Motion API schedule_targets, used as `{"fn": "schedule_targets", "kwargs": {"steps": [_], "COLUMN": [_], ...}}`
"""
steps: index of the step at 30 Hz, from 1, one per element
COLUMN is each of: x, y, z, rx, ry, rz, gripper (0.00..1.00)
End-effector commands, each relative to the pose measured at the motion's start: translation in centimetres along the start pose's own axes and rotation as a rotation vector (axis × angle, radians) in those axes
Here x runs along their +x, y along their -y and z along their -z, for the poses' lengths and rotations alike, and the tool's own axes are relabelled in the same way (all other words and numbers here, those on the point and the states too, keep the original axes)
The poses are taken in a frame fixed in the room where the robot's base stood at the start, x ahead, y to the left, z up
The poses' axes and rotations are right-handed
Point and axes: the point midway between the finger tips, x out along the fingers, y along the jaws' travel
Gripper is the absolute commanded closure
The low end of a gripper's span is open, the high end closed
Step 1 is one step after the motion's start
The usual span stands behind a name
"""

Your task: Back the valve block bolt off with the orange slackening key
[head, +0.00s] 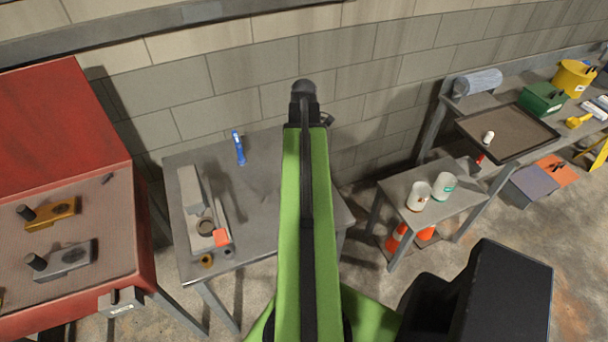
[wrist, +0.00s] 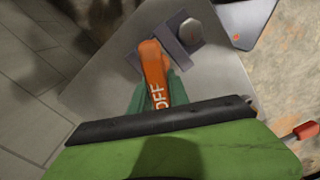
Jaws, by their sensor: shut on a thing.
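In the wrist view, my gripper (wrist: 156,84) is shut on the orange slackening key (wrist: 153,62), which has white letters reading OFF. The key's far end lies over a dark grey block (wrist: 174,50). A grey bolt head (wrist: 192,33) stands on the block, just right of the key's end. The key looks beside the bolt head, not around it; I cannot tell if they touch. In the head view, my green arm hides the gripper, the key and this block.
In the head view, a grey table (head: 262,190) holds a blue tool (head: 238,148) and a long grey block (head: 189,190). A red cabinet (head: 60,115) stands at left. A small table (head: 425,212) with two cups stands at right. Bare floor lies between the tables.

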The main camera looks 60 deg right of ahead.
Motion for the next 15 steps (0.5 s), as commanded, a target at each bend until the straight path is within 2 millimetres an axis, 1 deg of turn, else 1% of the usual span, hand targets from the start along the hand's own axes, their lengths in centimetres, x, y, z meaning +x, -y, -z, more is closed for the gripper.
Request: {"fn": "schedule_targets", "kwargs": {"steps": [4,6,8,15], "x": [-0.02,-0.04,-0.06,-0.14], "y": [0.0,0.0,-0.01,-0.02], "z": [0.0,0.0,0.0,-0.02], "rx": [0.006,0.054,0.147,0.614], "ry": [0.0,0.0,0.0,0.0], "rz": [0.0,0.0,0.0,0.0], "gripper": [1.0,1.0,1.0,1.0]}}
